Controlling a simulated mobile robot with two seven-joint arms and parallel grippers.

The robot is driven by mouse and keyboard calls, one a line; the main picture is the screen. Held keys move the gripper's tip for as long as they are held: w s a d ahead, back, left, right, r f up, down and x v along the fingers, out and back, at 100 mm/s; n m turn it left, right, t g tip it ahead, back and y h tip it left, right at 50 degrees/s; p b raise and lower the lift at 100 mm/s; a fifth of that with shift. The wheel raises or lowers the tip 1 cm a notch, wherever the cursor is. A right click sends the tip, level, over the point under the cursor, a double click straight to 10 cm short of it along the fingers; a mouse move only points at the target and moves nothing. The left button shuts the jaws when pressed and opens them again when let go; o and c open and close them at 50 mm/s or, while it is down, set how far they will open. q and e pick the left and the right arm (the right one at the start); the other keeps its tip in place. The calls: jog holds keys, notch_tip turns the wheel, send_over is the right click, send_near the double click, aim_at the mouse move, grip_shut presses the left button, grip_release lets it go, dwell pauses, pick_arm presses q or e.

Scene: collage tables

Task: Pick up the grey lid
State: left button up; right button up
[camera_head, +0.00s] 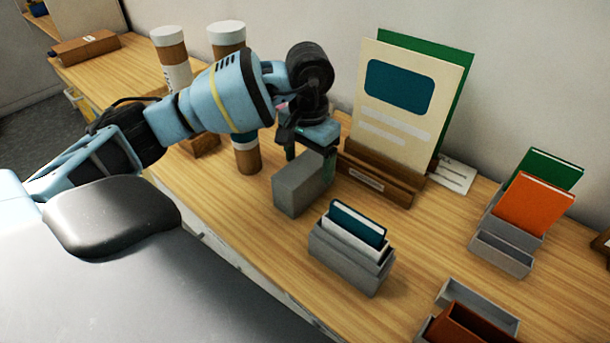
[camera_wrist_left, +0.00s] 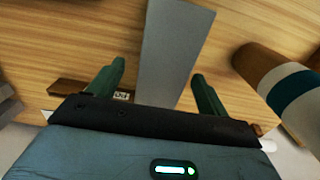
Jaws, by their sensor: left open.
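The grey lid (camera_head: 300,185) is a plain grey box-like piece standing on the wooden table, left of the middle. In the left wrist view the lid (camera_wrist_left: 174,50) shows as a long grey slab. My left gripper (camera_head: 309,153) is just above and behind the lid, pointing down. In the wrist view the green fingers of my left gripper (camera_wrist_left: 158,76) are spread, with the lid between them in the picture. I cannot tell whether either finger touches it. My right gripper is not in view.
A grey box with teal and white cards (camera_head: 345,248) stands in front of the lid. A wooden stand (camera_head: 385,180) with a large cream card (camera_head: 402,105) is behind right. Cups (camera_head: 170,55) stand behind my arm. Grey boxes (camera_head: 500,253) with booklets are at right.

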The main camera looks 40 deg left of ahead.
pick_arm(q)
jog(key=shift+s+a+f, duration=0.1)
jog(key=shift+s+f, duration=0.05)
jog(key=shift+f, duration=0.25)
notch_tip(320, 180, down, 3)
jog(key=shift+s+a+f+p, duration=0.1)
jog(key=shift+s+f+p, duration=0.05)
jog(key=shift+p, duration=0.3)
jog(key=shift+f, duration=0.5)
jog(key=c, duration=1.1)
jog(key=shift+o, duration=0.2)
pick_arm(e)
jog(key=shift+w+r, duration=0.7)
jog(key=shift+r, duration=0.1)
pick_arm(q)
jog(key=shift+r, duration=0.15)
jog(key=shift+r, duration=0.4)
notch_tip(320, 180, up, 8)
jog(key=shift+b, duration=0.35)
jog(key=shift+r, duration=0.55)
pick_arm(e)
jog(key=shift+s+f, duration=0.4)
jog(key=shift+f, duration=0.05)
